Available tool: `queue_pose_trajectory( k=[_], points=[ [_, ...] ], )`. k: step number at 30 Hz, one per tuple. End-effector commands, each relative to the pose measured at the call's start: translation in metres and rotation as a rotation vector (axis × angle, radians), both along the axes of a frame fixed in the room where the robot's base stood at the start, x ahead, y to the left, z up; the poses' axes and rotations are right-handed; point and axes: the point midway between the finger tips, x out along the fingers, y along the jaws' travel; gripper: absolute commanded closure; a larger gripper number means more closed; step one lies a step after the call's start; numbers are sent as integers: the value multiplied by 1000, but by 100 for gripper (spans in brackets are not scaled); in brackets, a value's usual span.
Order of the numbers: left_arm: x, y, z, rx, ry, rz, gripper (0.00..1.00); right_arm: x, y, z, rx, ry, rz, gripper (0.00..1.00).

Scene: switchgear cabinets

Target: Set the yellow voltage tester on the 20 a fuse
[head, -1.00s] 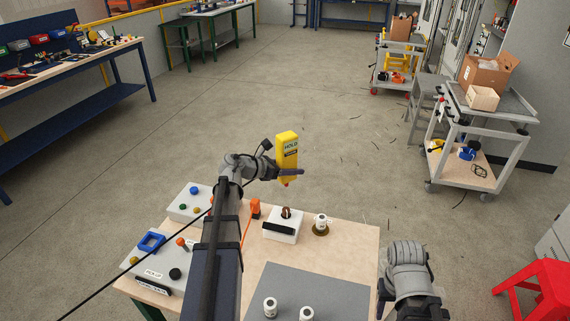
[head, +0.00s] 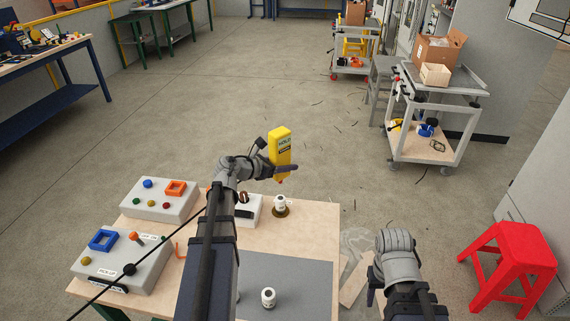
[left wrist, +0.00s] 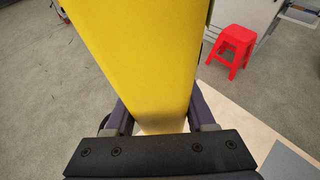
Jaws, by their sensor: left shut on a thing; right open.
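My left gripper (head: 286,170) is shut on the yellow voltage tester (head: 279,146). It holds the tester upright, slightly tilted, in the air near the table's far edge. The tester's yellow body (left wrist: 145,60) fills the middle of the left wrist view, between the fingers. A white fuse (head: 280,204) stands on a round brass-coloured base near the far edge, below the tester in the picture. Another white fuse (head: 268,297) stands on the grey mat. Their ratings are too small to read. My right gripper (head: 374,284) is open and empty, right of the table; its fingers are mostly hidden.
Two grey control boxes (head: 187,205) with buttons stand on the table's left. A white block (head: 249,213) is partly behind my left arm. The grey mat (head: 300,270) has bare room. A red stool (head: 509,250) stands on the floor at right.

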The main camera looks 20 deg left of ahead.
Motion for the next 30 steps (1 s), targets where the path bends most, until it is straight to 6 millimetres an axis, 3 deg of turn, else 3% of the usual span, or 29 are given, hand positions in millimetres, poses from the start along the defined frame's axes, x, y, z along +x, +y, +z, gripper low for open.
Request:
queue_pose_trajectory(
  k=[21,30],
  points=[
    [0,0,-53,0,-1,0,100,0,0,-53,0,0,0,50],
    [0,0,-58,0,-1,0,100,0,0,-58,0,0,0,50]
  ],
)
